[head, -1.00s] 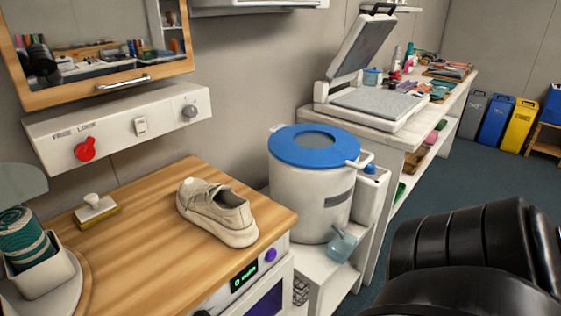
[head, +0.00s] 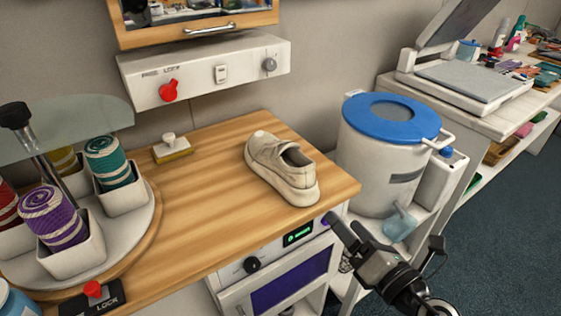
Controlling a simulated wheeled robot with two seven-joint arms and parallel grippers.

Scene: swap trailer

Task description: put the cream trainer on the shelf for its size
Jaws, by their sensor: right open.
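The cream trainer (head: 282,168) rests sole down on the wooden worktop (head: 205,215), close to its right front edge. Its toe points to the back left and its heel to the front right. My right gripper (head: 343,232) is open and empty, low in front of the worktop's right front corner, apart from the trainer. My left gripper does not show. No shelf marked with a size can be made out in this view.
A white bucket with a blue lid (head: 391,118) stands right of the worktop. A round carousel (head: 133,237) with rolled cloths in white cups takes the left. A stamp-like block (head: 171,148) lies at the back. A control panel (head: 205,72) is on the wall above.

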